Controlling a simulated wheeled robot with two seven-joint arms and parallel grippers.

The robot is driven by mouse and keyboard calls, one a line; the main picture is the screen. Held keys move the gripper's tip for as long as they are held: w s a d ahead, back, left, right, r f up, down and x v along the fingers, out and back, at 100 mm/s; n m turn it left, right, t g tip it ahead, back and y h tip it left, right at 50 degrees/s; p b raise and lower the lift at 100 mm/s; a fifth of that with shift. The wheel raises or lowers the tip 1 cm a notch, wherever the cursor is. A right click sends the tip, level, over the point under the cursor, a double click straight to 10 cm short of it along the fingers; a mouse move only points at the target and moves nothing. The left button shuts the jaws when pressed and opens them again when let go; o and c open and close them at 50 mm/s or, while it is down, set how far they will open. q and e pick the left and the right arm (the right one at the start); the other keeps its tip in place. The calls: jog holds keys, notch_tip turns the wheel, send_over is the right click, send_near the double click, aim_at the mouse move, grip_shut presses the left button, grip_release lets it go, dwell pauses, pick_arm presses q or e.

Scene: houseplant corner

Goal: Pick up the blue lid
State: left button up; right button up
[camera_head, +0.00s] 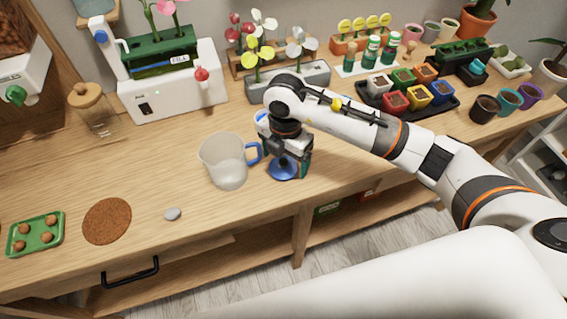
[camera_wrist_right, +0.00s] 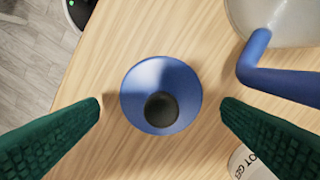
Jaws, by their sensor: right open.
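The blue lid (camera_head: 279,172) is a round blue disc with a dark knob, lying on the wooden bench right of the clear pitcher, partly hidden by my right gripper in the head view. The lid (camera_wrist_right: 133,95) also shows whole in the right wrist view, between the two green fingers. My right gripper (camera_head: 290,166) points down over the lid. Its fingers (camera_wrist_right: 161,104) are spread wide, one on each side of the lid, with gaps and no contact visible. My left gripper is not in view.
The clear pitcher (camera_head: 222,160) stands close left, its blue handle (camera_wrist_right: 272,71) near my right finger. A white labelled container (camera_wrist_right: 246,163) sits beside that finger in the wrist view. The bench front edge is near. A grey stone (camera_head: 172,214) and cork mat (camera_head: 107,221) lie left.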

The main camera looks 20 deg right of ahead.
jog(key=shift+f, duration=0.7)
jog(key=shift+c, duration=0.9)
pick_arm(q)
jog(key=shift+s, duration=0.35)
pick_arm(e)
jog(key=c, duration=0.9)
jog(key=shift+r, duration=0.15)
